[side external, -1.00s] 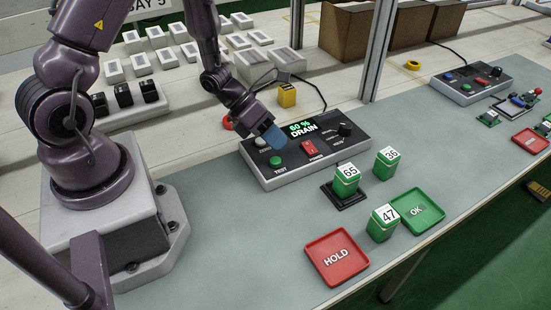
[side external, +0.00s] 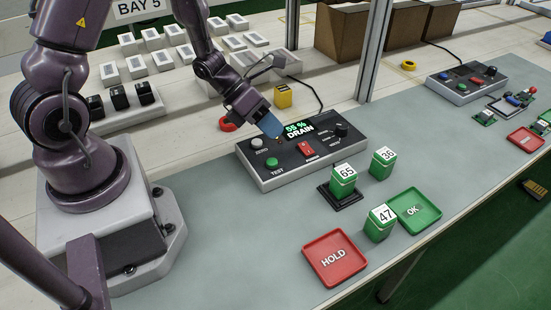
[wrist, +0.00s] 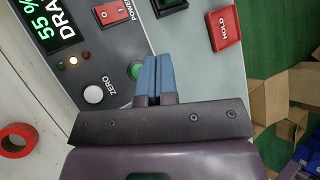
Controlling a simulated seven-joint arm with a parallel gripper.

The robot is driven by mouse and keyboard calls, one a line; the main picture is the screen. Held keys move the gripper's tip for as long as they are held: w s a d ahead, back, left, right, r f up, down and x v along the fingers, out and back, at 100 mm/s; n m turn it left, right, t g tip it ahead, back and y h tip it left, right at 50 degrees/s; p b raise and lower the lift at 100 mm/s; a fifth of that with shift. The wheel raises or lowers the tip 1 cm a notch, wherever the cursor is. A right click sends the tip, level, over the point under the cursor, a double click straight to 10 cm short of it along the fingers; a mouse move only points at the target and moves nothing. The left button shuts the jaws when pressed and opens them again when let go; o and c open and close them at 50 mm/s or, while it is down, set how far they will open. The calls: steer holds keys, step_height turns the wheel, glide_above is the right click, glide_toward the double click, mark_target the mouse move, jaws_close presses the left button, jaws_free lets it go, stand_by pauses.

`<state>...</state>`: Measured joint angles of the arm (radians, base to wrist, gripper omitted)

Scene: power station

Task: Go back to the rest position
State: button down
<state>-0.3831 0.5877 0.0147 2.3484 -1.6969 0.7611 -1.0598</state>
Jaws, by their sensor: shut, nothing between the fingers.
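My gripper (side external: 272,127) is above the far edge of the tester box (side external: 267,180), near its display, and holds nothing. In the wrist view its blue fingers (wrist: 158,74) are together, with the green TEST button (wrist: 136,71) partly hidden behind them. The display (side external: 297,131) reads 55 % DRAIN. The white ZERO button (side external: 256,143) and the red POWER switch (side external: 306,149) are in view beside the gripper. A small orange light glows by the display in the wrist view.
A green battery marked 65 (side external: 342,182) stands on a black pad. Batteries marked 36 (side external: 383,163) and 47 (side external: 379,223) stand nearby. A red HOLD tray (side external: 336,274) and a green OK tray (side external: 415,224) lie in front. A yellow block (side external: 283,97) and red ring (side external: 228,125) are behind.

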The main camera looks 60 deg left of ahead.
steer(key=shift+s+d+m, duration=0.1)
steer(key=shift+m, duration=0.5)
steer(key=s+r+m+y, duration=0.3)
steer(key=s+r+m, duration=0.4)
steer(key=r+m, duration=0.4)
steer(key=s+d+r+m+y, duration=0.1)
steer(key=s+r+m+y, duration=0.2)
steer(key=m, duration=2)
steer(key=s+r, duration=0.4)
steer(key=r, duration=0.5)
steer(key=shift+d+r+g+y, duration=0.2)
steer(key=shift+g+y, duration=0.1)
steer(key=shift+y, duration=0.1)
